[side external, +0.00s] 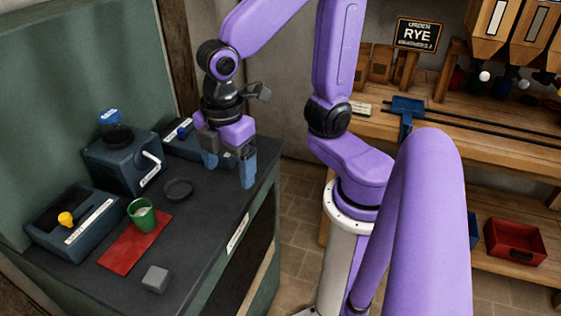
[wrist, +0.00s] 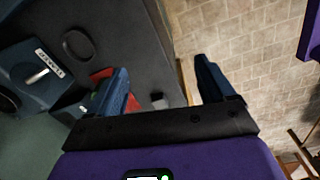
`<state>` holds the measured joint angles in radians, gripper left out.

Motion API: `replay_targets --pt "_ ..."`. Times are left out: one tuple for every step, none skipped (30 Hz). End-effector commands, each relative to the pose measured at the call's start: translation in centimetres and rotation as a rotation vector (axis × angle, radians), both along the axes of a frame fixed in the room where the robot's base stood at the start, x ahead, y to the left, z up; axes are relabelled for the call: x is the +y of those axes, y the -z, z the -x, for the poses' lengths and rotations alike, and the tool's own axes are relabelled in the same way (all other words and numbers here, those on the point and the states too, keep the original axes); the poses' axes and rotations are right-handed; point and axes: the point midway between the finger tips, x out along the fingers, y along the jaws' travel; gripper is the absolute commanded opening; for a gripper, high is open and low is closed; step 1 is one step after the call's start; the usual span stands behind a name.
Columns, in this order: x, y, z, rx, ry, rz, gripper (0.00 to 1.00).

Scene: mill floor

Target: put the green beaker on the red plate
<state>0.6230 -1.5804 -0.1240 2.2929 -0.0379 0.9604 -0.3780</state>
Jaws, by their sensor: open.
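The green beaker (side external: 143,217) stands upright at the far end of the flat red plate (side external: 128,252), with pale contents showing in its mouth. Its base appears to be over the plate. My gripper (side external: 228,170) is open and empty, fingers pointing down, above the right side of the dark bench top, apart from the beaker and to its right. In the wrist view, a corner of the red plate (wrist: 102,74) shows behind the left finger of my gripper (wrist: 162,76). That finger hides most of the plate and beaker there.
A dark round dish (side external: 178,189) lies behind the beaker. A grey block (side external: 155,279) sits near the bench front. A box with a yellow knob (side external: 66,219), a machine with a white lever (side external: 120,165) and another dark box (side external: 190,143) line the back.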

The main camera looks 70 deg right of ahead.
Motion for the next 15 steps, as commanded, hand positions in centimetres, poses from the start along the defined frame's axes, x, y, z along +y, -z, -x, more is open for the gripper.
replay_targets --pt "-1.0 0.1 1.6 0.002 0.039 -0.008 0.83" --pt "-1.6 0.2 2.4 0.003 0.065 -0.012 0.83" --pt "-2.2 0.4 3.4 0.006 0.097 -0.019 0.83" --pt "-2.7 0.5 4.2 0.008 0.121 -0.022 0.83" --pt "-3.1 0.6 4.8 0.011 0.144 -0.027 0.83" --pt "-3.6 0.8 5.7 0.013 0.169 -0.030 0.83" --pt "-4.0 0.9 6.2 0.015 0.187 -0.032 0.83" --pt "-4.3 1.0 6.7 0.016 0.203 -0.034 0.83" --pt "-4.7 1.1 7.2 0.019 0.220 -0.036 0.83" --pt "-4.8 1.2 7.5 0.019 0.231 -0.038 0.83" --pt "-5.0 1.2 7.8 0.020 0.240 -0.039 0.83" --pt "-5.2 1.3 8.0 0.021 0.250 -0.040 0.83" --pt "-5.3 1.3 8.1 0.022 0.254 -0.041 0.83" --pt "-5.3 1.3 8.2 0.023 0.257 -0.041 0.83" --pt "-5.3 1.3 8.3 0.023 0.260 -0.041 0.83"
